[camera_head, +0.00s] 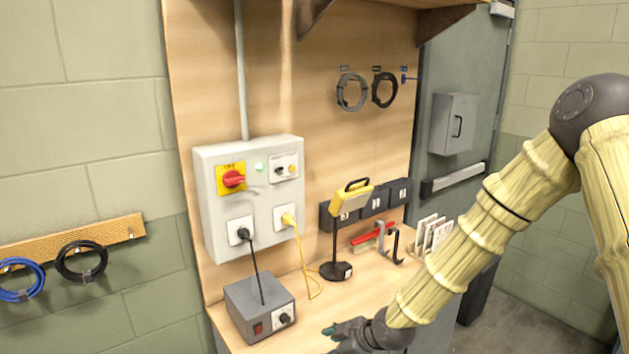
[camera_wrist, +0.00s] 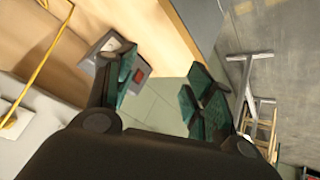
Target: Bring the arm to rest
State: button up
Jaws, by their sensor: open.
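My gripper (camera_head: 345,331) is low at the front of the wooden bench (camera_head: 312,322) in the head view, just right of the grey power box (camera_head: 259,307). My arm reaches down to it from the right. In the wrist view my gripper (camera_wrist: 160,90) has its green-padded fingers spread apart with nothing between them. Green floor tiles show through the gap. Part of the grey box with its red switch (camera_wrist: 138,75) shows behind the left finger.
A wall panel (camera_head: 249,200) with a red switch has black and yellow cables plugged in. A yellow lamp (camera_head: 348,200) stands on the bench, with clamps (camera_head: 392,243) beside it. Coiled cables (camera_head: 81,261) hang at left. A grey door (camera_head: 461,80) is at right.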

jog(key=s+d+f+m+g+h+b, duration=0.15)
jog(key=s+d+f+m, duration=0.25)
jog(key=s+f, duration=0.6)
jog(key=s+d+f+m+g+h+b, duration=0.15)
jog(key=s+d+f+m, duration=0.3)
jog(key=s+f, duration=0.65)
jog(key=s+d+f+m+g+h+b, duration=0.1)
jog(key=s+d+f+m, duration=0.2)
jog(key=s+d+f, duration=0.2)
jog(key=s+d+f+m+g+h+b, duration=0.1)
jog(key=s+d+f+m, duration=0.3)
jog(key=s, duration=0.8)
jog(key=shift+d+f+h+b, duration=0.45)
jog(key=shift+d+f+h, duration=0.2)
jog(key=shift+f+h, duration=0.2)
